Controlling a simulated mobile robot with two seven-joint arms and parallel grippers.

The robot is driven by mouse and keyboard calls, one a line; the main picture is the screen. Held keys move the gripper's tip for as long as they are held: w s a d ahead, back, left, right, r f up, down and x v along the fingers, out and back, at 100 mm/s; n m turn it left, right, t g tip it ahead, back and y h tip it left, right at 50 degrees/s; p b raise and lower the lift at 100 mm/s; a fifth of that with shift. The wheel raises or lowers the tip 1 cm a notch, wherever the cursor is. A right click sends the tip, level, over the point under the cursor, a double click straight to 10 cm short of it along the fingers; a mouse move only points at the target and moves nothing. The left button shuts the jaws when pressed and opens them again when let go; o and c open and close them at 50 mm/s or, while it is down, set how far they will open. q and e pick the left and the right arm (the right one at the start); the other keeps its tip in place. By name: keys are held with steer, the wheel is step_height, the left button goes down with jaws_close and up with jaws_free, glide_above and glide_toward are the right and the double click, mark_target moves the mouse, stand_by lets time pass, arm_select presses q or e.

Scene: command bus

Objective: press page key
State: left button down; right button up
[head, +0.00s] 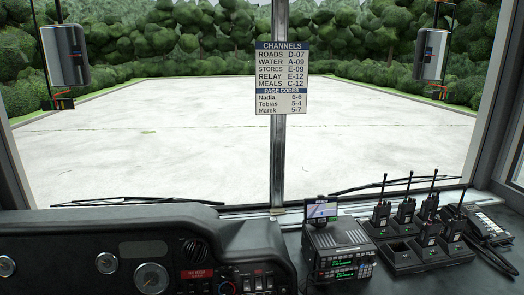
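A dark radio unit (338,243) stands on the dashboard right of the centre post. Its front has green lit displays and small keys, and a small screen (321,208) stands on or behind its top. At the far right lies a dark device with pale keys (487,222). Which key is the page key is too small to tell. Neither of my grippers is in view.
Several handheld radios with upright antennas stand in a black charger rack (404,262) between the radio unit and the keyed device. A dark cable (497,262) runs at the right edge. The instrument panel (120,238) with gauges and switches fills the left.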

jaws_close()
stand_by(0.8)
